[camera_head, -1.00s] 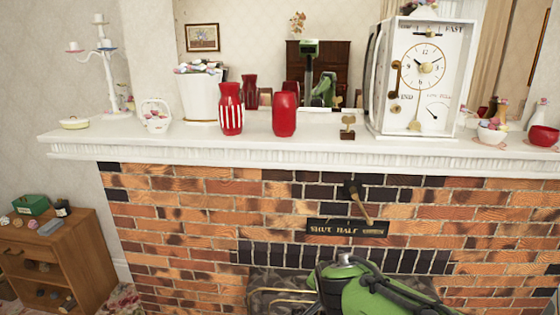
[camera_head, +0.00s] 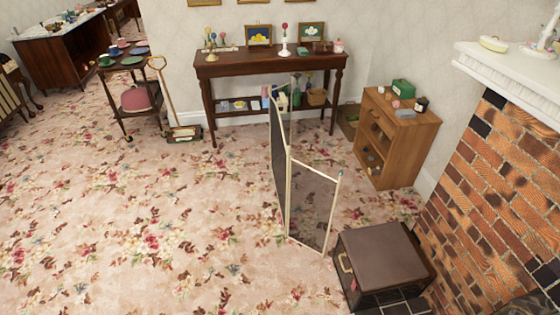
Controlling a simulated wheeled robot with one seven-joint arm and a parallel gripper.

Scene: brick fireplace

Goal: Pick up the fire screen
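The fire screen (camera_head: 312,205) stands upright on the floral carpet, right of the picture's middle. It has a pale, thin frame with dark see-through mesh panels, and its panels are angled to each other. A small blue-green knob tops its right corner post. Part of the far panel shows in front of the dark side table. My gripper is not in view in the present picture.
A brown-topped box (camera_head: 385,262) sits close right of the screen, by the brick fireplace (camera_head: 505,175). A small wooden cabinet (camera_head: 398,140) and a dark side table (camera_head: 270,64) stand behind. The carpet (camera_head: 130,220) to the left is clear.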

